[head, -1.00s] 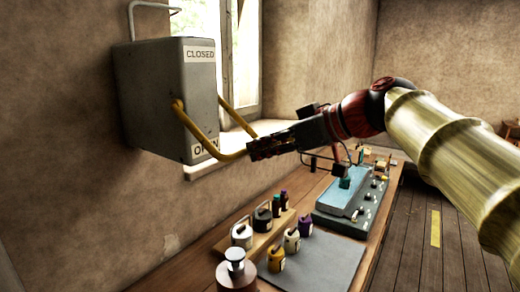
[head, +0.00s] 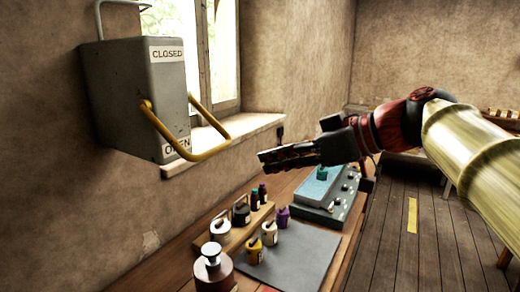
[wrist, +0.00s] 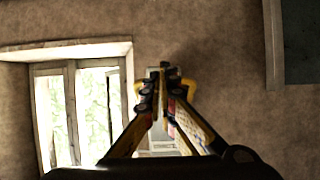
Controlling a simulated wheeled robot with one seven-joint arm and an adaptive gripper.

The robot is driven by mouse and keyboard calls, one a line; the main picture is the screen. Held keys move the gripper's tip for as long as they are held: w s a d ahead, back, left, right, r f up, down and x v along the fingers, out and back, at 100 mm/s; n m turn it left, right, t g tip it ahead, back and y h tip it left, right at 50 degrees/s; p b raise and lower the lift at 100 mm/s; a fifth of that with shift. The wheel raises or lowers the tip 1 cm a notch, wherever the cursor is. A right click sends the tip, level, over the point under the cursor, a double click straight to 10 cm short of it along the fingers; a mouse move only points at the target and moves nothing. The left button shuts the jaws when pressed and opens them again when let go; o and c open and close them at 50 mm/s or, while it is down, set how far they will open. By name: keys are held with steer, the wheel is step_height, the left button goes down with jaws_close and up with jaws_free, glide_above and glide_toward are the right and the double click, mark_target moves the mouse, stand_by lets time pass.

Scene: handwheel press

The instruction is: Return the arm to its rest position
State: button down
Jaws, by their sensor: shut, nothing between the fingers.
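My gripper (head: 268,160) is shut and empty. In the head view it hangs in the air above the workbench, to the right of the grey wall box (head: 125,100) and apart from its yellow handle (head: 222,143). The handle sticks out from the box near the OPEN label, well below the CLOSED label. My arm reaches in from the right side of the picture. In the wrist view the fingertips (wrist: 163,75) come together in front of the wall, with the window to their left.
The workbench below holds a grey mat (head: 300,258), several small bottles, a red-brown jar (head: 214,270) and a blue-topped device (head: 322,190). A window (head: 205,60) with a sill is behind the box. Open wooden floor (head: 405,240) lies to the right.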

steer(key=shift+s+d, duration=0.1)
steer(key=shift+d, duration=0.05)
stand_by(0.3)
steer(key=s+d+f+m+h, duration=0.1)
steer(key=d+f+m+h, duration=0.3)
steer(key=f, duration=0.4)
steer(key=s+d+f+m+h, duration=0.1)
steer(key=d+f+m, duration=0.2)
steer(key=f+m, duration=0.3)
steer(key=s+d+f+m+h, duration=0.1)
steer(key=s+d+f+h, duration=0.2)
steer(key=s+f, duration=0.6)
steer(key=s+d+f+g+h, duration=0.1)
steer(key=s+d+f+h, duration=0.2)
steer(key=s+d+f, duration=0.3)
steer(key=s+f, duration=0.3)
steer(key=shift+s+d+m, duration=0.3)
steer(key=shift+m, duration=0.1)
